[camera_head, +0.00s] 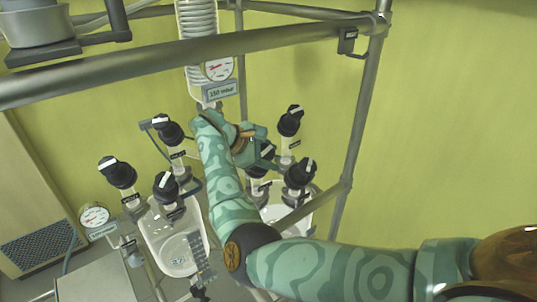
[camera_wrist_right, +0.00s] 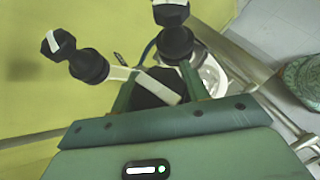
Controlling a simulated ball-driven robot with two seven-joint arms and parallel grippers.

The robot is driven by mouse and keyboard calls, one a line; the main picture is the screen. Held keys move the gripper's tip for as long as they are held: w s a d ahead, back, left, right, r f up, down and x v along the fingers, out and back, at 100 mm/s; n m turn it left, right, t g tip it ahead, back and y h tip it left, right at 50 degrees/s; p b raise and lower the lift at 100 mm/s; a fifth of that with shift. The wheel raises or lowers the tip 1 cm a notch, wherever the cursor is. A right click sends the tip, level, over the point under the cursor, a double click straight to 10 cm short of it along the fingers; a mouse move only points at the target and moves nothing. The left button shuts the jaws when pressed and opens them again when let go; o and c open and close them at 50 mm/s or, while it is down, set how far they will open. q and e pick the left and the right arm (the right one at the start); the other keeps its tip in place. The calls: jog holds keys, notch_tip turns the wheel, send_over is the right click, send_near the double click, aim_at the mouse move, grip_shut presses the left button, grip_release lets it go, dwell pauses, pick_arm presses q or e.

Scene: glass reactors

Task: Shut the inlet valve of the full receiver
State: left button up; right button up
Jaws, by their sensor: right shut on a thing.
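Two glass receivers hang in the frame: the left receiver (camera_head: 172,238) shows openly in the head view, and the right receiver (camera_head: 293,216) is partly behind my right arm. I cannot tell which is full. Black valve knobs with white pointer bars stand above each. My right gripper (camera_head: 262,150) is shut on one black valve knob (camera_head: 264,166) above the right receiver. In the right wrist view this held knob (camera_wrist_right: 152,92) sits between the fingers, its white bar slanting down to the right. My left gripper is not in view.
Close to the held knob are a front-right knob (camera_head: 300,173) and a back knob (camera_head: 290,121). Several knobs stand over the left receiver, including one knob (camera_head: 167,186). Metal rails (camera_head: 362,130) frame the glassware. A gauge (camera_head: 218,69) hangs above. The right side is open.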

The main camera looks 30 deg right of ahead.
jog(key=shift+m+g+y, duration=0.3)
jog(key=shift+m+g, duration=0.1)
jog(key=o, duration=1)
jog(key=b+v, duration=0.2)
jog(key=v, duration=0.3)
jog(key=shift+a+f, duration=0.1)
jog(key=shift+f, duration=0.05)
jog(key=v, duration=1.1)
